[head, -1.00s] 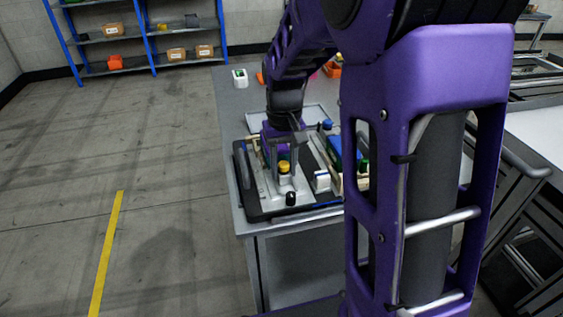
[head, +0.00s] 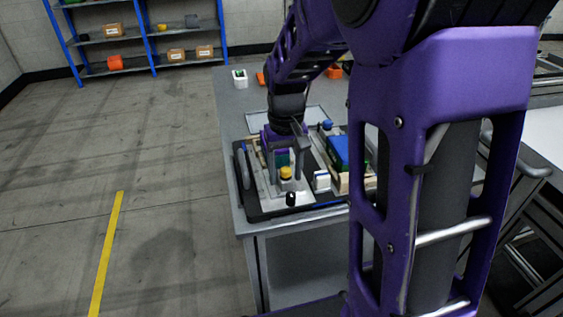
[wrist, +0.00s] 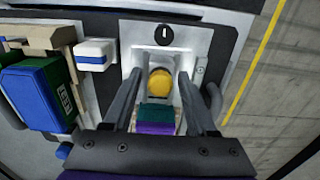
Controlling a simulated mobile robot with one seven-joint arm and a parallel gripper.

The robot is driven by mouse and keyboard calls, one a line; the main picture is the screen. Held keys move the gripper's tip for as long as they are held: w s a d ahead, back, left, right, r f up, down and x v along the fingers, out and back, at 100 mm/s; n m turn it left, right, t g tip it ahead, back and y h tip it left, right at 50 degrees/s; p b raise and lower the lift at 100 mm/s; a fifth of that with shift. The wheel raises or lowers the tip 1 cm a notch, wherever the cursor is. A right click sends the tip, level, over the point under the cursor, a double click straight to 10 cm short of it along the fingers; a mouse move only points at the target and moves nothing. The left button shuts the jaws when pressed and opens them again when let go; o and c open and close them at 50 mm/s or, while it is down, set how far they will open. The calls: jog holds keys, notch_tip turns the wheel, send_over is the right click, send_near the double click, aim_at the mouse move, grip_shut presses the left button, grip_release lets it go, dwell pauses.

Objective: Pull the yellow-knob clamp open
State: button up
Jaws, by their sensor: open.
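The yellow knob (head: 286,173) of the clamp sits near the front of the pale metal fixture plate (head: 268,190). In the wrist view the round yellow knob (wrist: 160,82) shows between my two fingers, with a visible gap on each side. My gripper (head: 289,174) is open, pointing down over the fixture, and it also shows in the wrist view (wrist: 160,75). A green and purple block (wrist: 156,114) lies between the fingers, closer to the palm than the knob. The clamp's lower parts and the exact height of the fingertips are hard to tell.
A black knob (wrist: 164,35) stands just beyond the yellow one. A white and blue block (wrist: 95,54) and a blue and green block (wrist: 39,95) lie to the left in the wrist view. A grey curved handle (wrist: 213,98) is close by the right finger.

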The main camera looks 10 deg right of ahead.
jog(key=shift+r, duration=0.1)
notch_tip(320, 180, up, 8)
jog(key=p, duration=0.6)
jog(key=shift+p, duration=0.35)
dwell(0.6)
